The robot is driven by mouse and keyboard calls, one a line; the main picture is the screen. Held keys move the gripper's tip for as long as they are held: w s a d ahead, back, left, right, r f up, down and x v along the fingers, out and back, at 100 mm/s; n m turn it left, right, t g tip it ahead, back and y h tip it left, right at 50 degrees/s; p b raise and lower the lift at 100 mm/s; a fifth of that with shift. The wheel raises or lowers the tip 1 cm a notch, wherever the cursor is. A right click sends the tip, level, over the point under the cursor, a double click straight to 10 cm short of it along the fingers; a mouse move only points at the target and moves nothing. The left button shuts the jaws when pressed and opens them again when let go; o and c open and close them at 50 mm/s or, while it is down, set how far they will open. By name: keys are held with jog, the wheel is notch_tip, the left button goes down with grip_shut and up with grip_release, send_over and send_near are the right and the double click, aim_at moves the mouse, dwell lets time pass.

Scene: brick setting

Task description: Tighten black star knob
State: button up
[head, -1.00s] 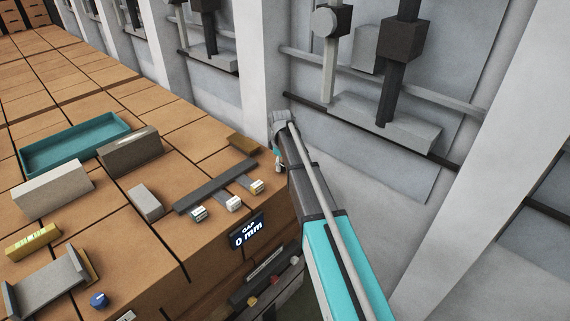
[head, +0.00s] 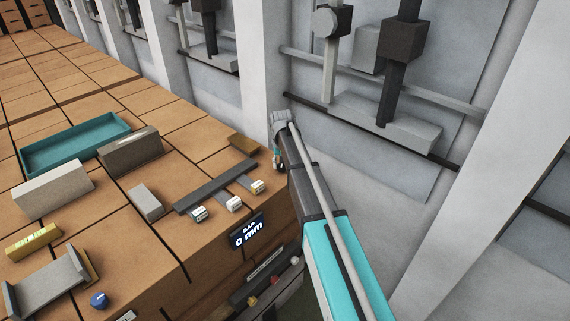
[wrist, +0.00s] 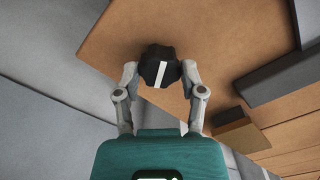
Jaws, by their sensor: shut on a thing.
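In the wrist view the black star knob (wrist: 161,72) shows as a dark, many-sided head with a white stripe across its face. It is in front of the brown wood-like surface. My gripper (wrist: 160,77) has one finger on each side of the knob and is shut on it. In the head view my gripper (head: 278,162) is at the right end of the brick-topped bench, small and partly covered by my arm. The knob cannot be made out there.
A dark bar (head: 215,186) with small labelled blocks lies near the edge. A teal tray (head: 75,143), grey blocks and a blue knob (head: 98,299) are further left. A grey wall (head: 385,190) stands close on the right.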

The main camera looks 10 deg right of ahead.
jog(key=m, duration=0.6)
jog(key=shift+w, duration=0.2)
dwell(0.4)
jog(key=o, duration=1.1)
jog(key=shift+o, duration=0.2)
jog(key=shift+s, duration=0.1)
